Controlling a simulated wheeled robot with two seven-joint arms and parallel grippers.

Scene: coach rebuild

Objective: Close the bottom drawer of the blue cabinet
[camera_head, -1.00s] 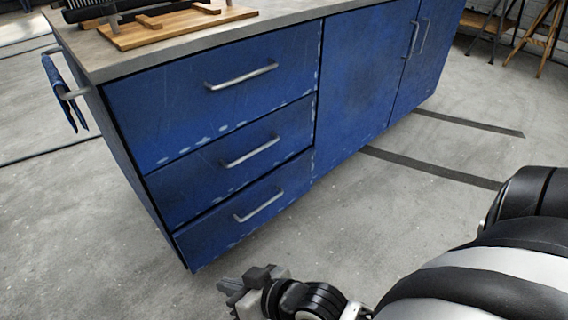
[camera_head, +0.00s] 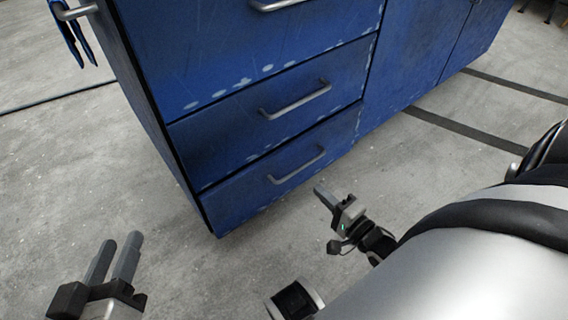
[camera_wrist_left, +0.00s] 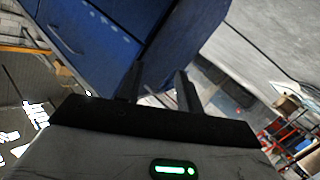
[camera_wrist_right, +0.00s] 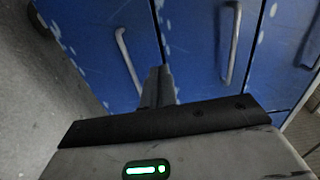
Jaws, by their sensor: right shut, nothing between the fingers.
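The blue cabinet (camera_head: 255,58) has a stack of drawers at its left end. The bottom drawer (camera_head: 240,197) has a bar handle (camera_head: 297,166); its front looks flush or nearly flush, and I cannot tell whether a small gap remains. My right gripper (camera_head: 319,191) is shut and empty, its tips just in front of and below that handle, apart from it as far as I can see. In the right wrist view, its closed fingers (camera_wrist_right: 158,84) point at the blue drawer fronts. My left gripper (camera_head: 114,252) is open and empty, low at the left, away from the cabinet.
Concrete floor (camera_head: 70,160) lies clear around the cabinet's left end. Dark strips (camera_head: 460,128) lie on the floor at the right. My right arm fills the lower right.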

